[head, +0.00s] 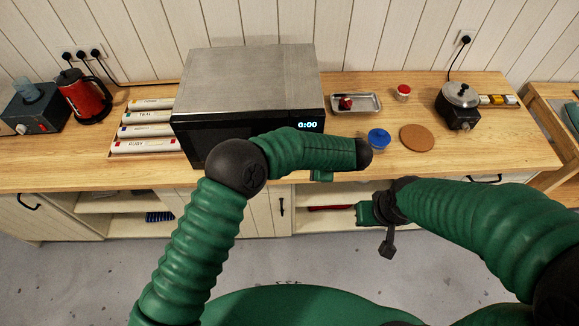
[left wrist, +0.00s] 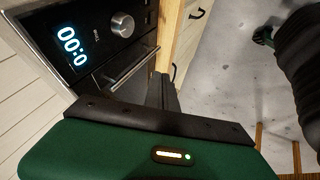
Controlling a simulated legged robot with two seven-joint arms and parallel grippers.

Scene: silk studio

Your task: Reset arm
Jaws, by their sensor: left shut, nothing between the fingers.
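My left arm reaches in front of the microwave (head: 250,85). Its hand is mostly hidden behind the forearm in the head view. In the left wrist view my left gripper (left wrist: 162,92) is shut and empty, its dark fingers in front of the microwave's lower edge and the counter edge. The microwave front, with its display, knob and handle, also shows there (left wrist: 122,45). My right gripper (head: 388,243) hangs in front of the open shelf, below the counter edge. Its fingers look dark and small, and I cannot tell whether they are open.
The wooden counter (head: 480,150) holds a blue-lidded jar (head: 378,138), a cork mat (head: 417,138), a metal tray (head: 368,103), a red-capped jar (head: 403,92) and a small cooker (head: 459,105). The floor (head: 80,280) is clear.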

